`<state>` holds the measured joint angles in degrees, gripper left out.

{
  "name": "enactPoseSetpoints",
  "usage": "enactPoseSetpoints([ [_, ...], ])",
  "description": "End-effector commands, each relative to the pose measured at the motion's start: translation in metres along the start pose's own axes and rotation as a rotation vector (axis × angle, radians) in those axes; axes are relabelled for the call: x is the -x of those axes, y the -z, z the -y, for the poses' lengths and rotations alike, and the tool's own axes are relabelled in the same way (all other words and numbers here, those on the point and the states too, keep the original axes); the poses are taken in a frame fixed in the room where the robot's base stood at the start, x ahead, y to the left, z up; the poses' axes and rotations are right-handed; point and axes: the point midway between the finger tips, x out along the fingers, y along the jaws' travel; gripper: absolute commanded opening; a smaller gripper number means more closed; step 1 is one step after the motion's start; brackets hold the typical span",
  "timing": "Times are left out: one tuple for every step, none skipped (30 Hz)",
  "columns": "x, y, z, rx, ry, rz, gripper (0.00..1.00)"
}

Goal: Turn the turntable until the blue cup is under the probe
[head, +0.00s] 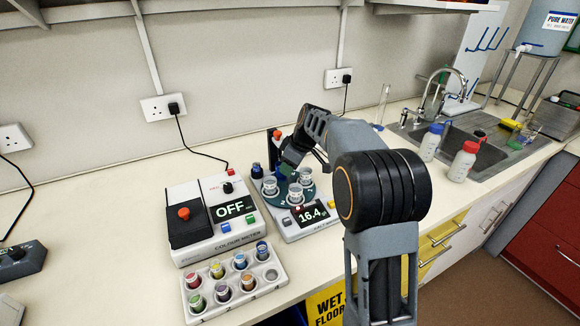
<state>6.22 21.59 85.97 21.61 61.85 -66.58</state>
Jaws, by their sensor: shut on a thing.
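The turntable (283,199) is a dark green disc on a white instrument with a display reading 16.4. Pale grey cups stand on it, at the left (270,186), front (295,193) and right (306,176). A small dark blue item (257,170) shows at its left edge; I cannot tell if it is the blue cup. A dark upright with a red top (275,136) rises behind the disc; the probe's tip is hidden. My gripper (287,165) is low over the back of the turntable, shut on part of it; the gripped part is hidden.
A colour meter (222,237) reading OFF stands left of the turntable. In front of it is a white rack (236,304) of several coloured vials. Bottles (463,162) and a sink (480,135) are at the right. The bench at the left back is clear.

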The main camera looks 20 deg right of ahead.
Motion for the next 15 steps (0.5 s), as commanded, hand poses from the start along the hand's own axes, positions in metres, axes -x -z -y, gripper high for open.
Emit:
enactPoseSetpoints([
  [0.0005,0.0005,-0.0005,0.013,0.003,-0.001,0.00],
  [0.0006,0.0006,-0.0005,0.020,0.006,-0.002,0.00],
  [0.0007,0.0008,-0.0006,0.028,0.009,-0.002,0.00],
  [0.0008,0.0008,-0.0006,0.035,0.011,-0.002,0.00],
  [0.0009,0.0009,-0.0006,0.041,0.014,-0.002,0.00],
  [0.0010,0.0009,-0.0005,0.048,0.017,-0.002,0.00],
  [0.0010,0.0010,-0.0005,0.052,0.019,-0.002,0.00],
  [0.0011,0.0010,-0.0005,0.056,0.021,-0.002,0.00],
  [0.0011,0.0010,-0.0005,0.060,0.023,-0.002,0.00],
  [0.0011,0.0010,-0.0005,0.064,0.024,-0.002,0.00],
  [0.0011,0.0010,-0.0005,0.067,0.025,-0.002,0.00],
  [0.0011,0.0010,-0.0005,0.070,0.026,-0.002,0.00],
  [0.0012,0.0010,-0.0005,0.071,0.027,-0.002,0.00],
  [0.0012,0.0010,-0.0005,0.073,0.027,-0.002,0.00],
  [0.0012,0.0010,-0.0005,0.074,0.028,-0.002,0.00],
])
